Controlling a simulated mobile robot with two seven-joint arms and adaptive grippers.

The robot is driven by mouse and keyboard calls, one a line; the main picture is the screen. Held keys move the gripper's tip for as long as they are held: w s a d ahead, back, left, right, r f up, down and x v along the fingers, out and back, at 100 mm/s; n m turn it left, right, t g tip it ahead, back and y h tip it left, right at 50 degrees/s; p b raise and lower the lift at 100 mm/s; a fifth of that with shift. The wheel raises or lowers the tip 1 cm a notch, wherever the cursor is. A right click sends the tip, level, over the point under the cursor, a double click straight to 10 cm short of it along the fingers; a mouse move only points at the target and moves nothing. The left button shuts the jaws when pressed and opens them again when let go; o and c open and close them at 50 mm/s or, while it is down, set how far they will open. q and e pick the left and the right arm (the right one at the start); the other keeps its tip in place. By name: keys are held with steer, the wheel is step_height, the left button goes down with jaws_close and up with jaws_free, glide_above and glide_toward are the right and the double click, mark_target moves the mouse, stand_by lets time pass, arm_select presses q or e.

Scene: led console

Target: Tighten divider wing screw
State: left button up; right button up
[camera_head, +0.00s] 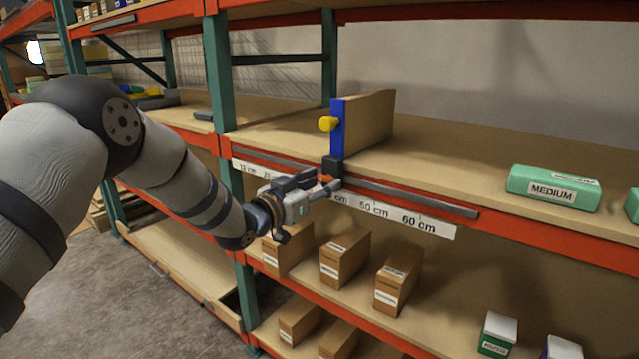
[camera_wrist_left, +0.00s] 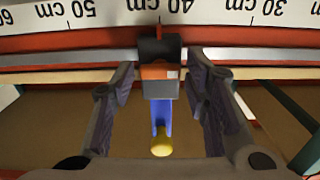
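The divider is a tan wooden panel (camera_head: 366,118) with a blue upright front (camera_head: 337,128), standing on the middle shelf. A yellow wing screw (camera_head: 328,123) sticks out of its front, high up; it also shows in the left wrist view (camera_wrist_left: 161,147). A black, orange and grey block (camera_wrist_left: 160,72) sits at the divider's foot on the rail (camera_head: 405,198). My left gripper (camera_head: 321,184) is in front of this block, below the screw. In the left wrist view its fingers are spread, one on each side of the block's line, with visible gaps. My right gripper is not in view.
A centimetre scale strip (camera_head: 419,222) runs along the orange shelf edge. A green MEDIUM box (camera_head: 553,188) lies to the right on the same shelf. Brown cartons (camera_head: 344,258) stand on the shelf below. A green post (camera_head: 217,72) rises left of the divider.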

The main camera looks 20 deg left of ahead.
arm_select(q)
steer(key=shift+s+a, duration=0.1)
steer(key=v, duration=1.1)
steer(key=shift+s, duration=0.4)
steer(key=shift+a+r, duration=0.1)
steer(key=s+d+f+n+g+y, duration=0.1)
steer(key=s+f+g, duration=0.2)
steer(key=s+f, duration=0.55)
steer(key=s+f+n+g+y, duration=0.15)
steer(key=s+f+g, duration=0.3)
steer(key=f, duration=0.65)
steer(key=s+d+f+n+g+y, duration=0.1)
steer(key=s+f+g+y, duration=0.15)
steer(key=s+f, duration=0.65)
steer(key=s+f+g, duration=0.2)
steer(key=s+g, duration=0.1)
steer(key=s, duration=0.6)
steer(key=s+f+g, duration=0.2)
steer(key=s+g, duration=0.1)
steer(key=s, duration=0.6)
steer(key=s+f+n+g+y, duration=0.1)
steer(key=s+f+g, duration=0.1)
steer(key=s, duration=0.7)
steer(key=shift+a+f+g, duration=0.15)
steer(key=shift+a+g, duration=0.2)
steer(key=shift+g, duration=0.45)
